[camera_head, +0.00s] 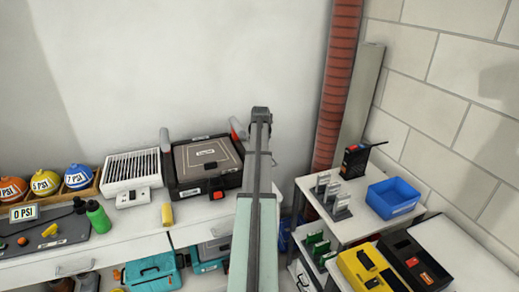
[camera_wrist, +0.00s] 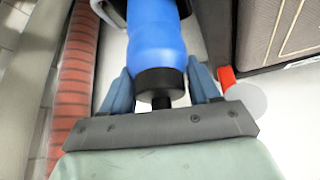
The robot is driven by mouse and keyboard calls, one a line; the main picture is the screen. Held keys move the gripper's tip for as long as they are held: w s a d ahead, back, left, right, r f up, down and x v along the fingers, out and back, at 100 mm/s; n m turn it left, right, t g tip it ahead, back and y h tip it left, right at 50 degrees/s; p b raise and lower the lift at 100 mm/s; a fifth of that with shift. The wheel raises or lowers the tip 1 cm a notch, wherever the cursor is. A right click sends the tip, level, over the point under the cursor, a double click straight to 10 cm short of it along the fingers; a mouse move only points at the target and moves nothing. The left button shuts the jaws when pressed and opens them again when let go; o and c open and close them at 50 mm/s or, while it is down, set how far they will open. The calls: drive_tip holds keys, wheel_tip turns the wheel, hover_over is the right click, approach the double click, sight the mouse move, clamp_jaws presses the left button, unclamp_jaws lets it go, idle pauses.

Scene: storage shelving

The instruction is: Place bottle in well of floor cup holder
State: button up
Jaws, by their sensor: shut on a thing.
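A blue bottle (camera_wrist: 155,42) with a black cap (camera_wrist: 160,82) is between the fingers of my gripper (camera_wrist: 159,70) in the wrist view. The fingers are shut on it at the cap end, and its far end runs out of the top of the picture. In the head view my gripper (camera_head: 261,112) is at the far end of my raised arm, in front of the wall, and the bottle is hidden there. I cannot make out the floor cup holder for certain; my arm covers the middle of the head view.
A white bench (camera_head: 140,232) on the left carries a green bottle (camera_head: 97,216), a white vented box (camera_head: 132,170) and a black case (camera_head: 207,164). A red ribbed pipe (camera_head: 337,80) stands behind. A shelf unit on the right holds a blue bin (camera_head: 393,198) and a yellow case (camera_head: 371,270).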

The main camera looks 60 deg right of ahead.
drive_tip(key=shift+f, duration=1.75)
drive_tip(key=shift+f, duration=0.1)
drive_tip(key=o, duration=1.2)
drive_tip(key=v, duration=1.2)
